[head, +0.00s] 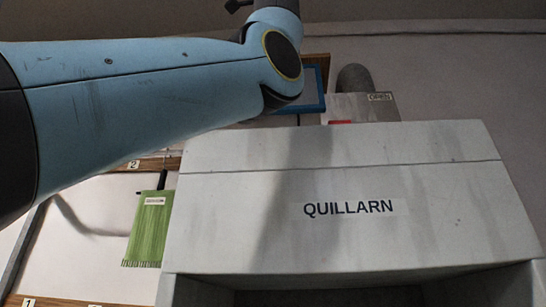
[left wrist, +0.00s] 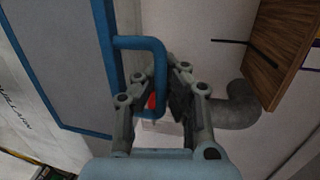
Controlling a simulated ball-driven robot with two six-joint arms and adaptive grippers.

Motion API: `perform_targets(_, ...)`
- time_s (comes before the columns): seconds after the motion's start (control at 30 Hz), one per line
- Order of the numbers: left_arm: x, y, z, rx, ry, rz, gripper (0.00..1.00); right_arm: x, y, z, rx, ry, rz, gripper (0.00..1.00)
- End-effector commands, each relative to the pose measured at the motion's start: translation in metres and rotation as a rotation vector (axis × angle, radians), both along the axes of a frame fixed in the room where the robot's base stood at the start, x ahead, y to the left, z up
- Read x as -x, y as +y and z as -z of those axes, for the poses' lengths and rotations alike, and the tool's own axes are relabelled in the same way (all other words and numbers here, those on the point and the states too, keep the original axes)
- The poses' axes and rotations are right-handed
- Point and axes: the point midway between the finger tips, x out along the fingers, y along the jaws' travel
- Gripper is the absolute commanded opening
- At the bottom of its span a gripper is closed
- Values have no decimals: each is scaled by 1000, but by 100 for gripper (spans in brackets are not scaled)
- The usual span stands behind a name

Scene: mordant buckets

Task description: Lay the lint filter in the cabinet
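The lint filter is a flat grey panel with a blue frame and a blue loop handle. In the left wrist view the lint filter (left wrist: 60,45) fills the upper left. Its handle reaches between the fingers of my left gripper (left wrist: 163,72), which look shut on it. In the head view a corner of the lint filter (head: 312,103) shows behind my left arm, beyond the cabinet's top edge; the arm hides the rest. The pale cabinet (head: 240,225) marked QUILLARN stands in front, with a dark opening at its lower edge. The gripper is hidden in the head view. My right gripper is in neither view.
A grey box (head: 360,106) labelled OPEN with a red part stands behind the cabinet, near a grey pipe (head: 355,78). A green fringed cloth (head: 148,228) hangs at left by numbered shelves. A wooden board (left wrist: 278,50) is right of the gripper.

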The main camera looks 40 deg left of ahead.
Motion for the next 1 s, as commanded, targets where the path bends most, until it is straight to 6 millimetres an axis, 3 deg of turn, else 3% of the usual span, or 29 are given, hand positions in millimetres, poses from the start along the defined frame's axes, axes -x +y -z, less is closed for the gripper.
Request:
perform_targets(0.27,-21,13,-2,0,-1,0,0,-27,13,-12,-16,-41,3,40)
perform_targets(0.73,-56,35,-2,1,-1,0,0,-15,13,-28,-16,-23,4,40)
perform_targets(1.0,-76,47,0,0,0,-1,0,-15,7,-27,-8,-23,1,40)
